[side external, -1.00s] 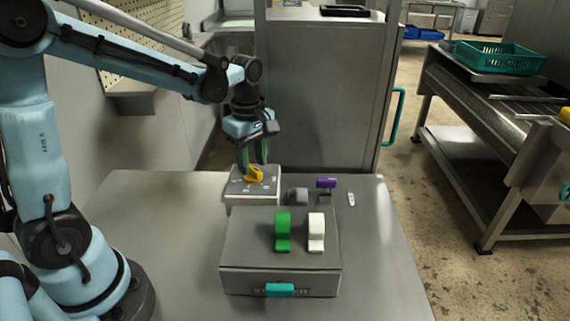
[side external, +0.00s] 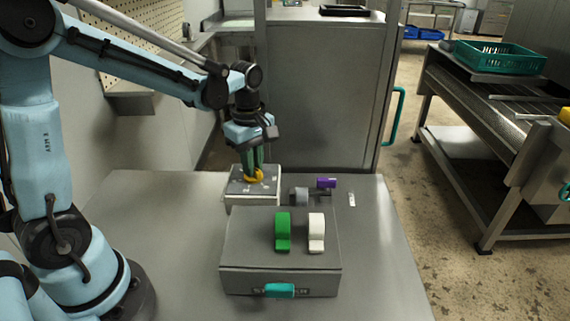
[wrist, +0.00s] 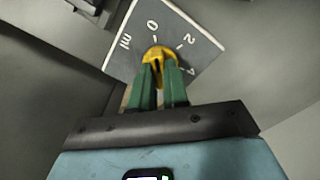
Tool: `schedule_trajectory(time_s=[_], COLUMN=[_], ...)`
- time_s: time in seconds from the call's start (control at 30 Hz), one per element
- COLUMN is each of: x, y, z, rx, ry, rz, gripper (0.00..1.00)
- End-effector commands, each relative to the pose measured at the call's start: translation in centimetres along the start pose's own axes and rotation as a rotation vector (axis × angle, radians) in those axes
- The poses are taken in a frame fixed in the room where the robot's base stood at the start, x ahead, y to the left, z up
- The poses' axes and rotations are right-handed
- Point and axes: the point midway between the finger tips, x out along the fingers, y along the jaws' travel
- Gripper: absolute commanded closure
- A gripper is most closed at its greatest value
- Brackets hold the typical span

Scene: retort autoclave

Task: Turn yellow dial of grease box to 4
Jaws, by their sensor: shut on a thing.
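The grease box (side external: 238,188) is a small pale box with a dark grey top plate, standing at the back of the table. Its yellow dial (side external: 254,175) sits on the top plate and also shows in the wrist view (wrist: 157,54). Around it the wrist view shows the marks ml, 0, 2 and a partly covered one that looks like 4, beside the right finger. My gripper (side external: 256,166) points down with its green fingers shut on the dial, as the wrist view also shows (wrist: 159,72). The fingers hide part of the dial, so its exact setting is unclear.
In front stands a grey box (side external: 280,256) with a green handle (side external: 283,231), a white handle (side external: 316,232) and a teal pull (side external: 280,290). A grey piece (side external: 300,195), a purple piece (side external: 326,183) and a small white item (side external: 351,199) lie right of the grease box.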

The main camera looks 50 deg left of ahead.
Motion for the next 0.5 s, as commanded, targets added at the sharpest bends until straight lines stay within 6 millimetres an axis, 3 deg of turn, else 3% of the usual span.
schedule_trajectory(time_s=[0.27,0.5], x=[-0.06,-0.09], y=[-0.03,-0.03], z=[0.00,0.01], rx=[0.089,0.275], ry=[0.000,0.000], rz=[-0.003,-0.004], gripper=[1.00,1.00])
